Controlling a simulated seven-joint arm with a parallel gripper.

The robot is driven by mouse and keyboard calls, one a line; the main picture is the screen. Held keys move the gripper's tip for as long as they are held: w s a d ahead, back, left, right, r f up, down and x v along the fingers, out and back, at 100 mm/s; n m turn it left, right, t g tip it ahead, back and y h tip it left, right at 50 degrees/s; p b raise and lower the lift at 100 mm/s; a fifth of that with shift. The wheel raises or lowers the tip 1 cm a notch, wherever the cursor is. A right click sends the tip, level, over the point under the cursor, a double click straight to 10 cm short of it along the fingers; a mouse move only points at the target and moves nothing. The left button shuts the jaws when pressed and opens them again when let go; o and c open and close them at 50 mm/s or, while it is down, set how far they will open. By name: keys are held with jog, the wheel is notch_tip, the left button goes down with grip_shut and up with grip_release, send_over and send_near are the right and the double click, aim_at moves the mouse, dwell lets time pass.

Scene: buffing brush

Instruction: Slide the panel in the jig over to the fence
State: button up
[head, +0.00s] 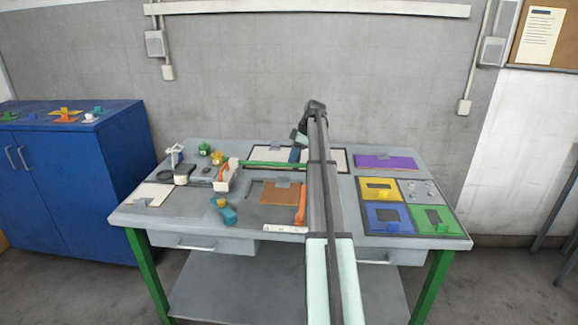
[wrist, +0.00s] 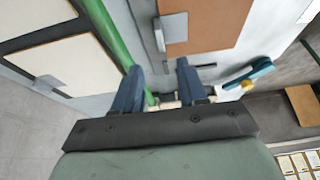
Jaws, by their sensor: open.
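The brown panel (head: 280,194) lies flat in the grey jig area (head: 245,210) on the bench, with a grey tab (head: 283,182) on its far edge. In the wrist view the panel (wrist: 205,22) and its grey tab (wrist: 159,35) are near the top. A long green bar (head: 268,164), which may be the fence, runs behind the panel with a gap between. In the wrist view the green bar (wrist: 105,30) passes by the left finger. My gripper (wrist: 158,75) is open, its blue fingers apart, over the bench behind the panel.
An orange piece (head: 301,200) stands right of the panel. Coloured plates (head: 389,217) lie at the right. White boards (wrist: 75,70) lie beyond the green bar.

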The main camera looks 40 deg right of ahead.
jog(key=shift+v, duration=1.95)
jog(key=shift+f, duration=0.1)
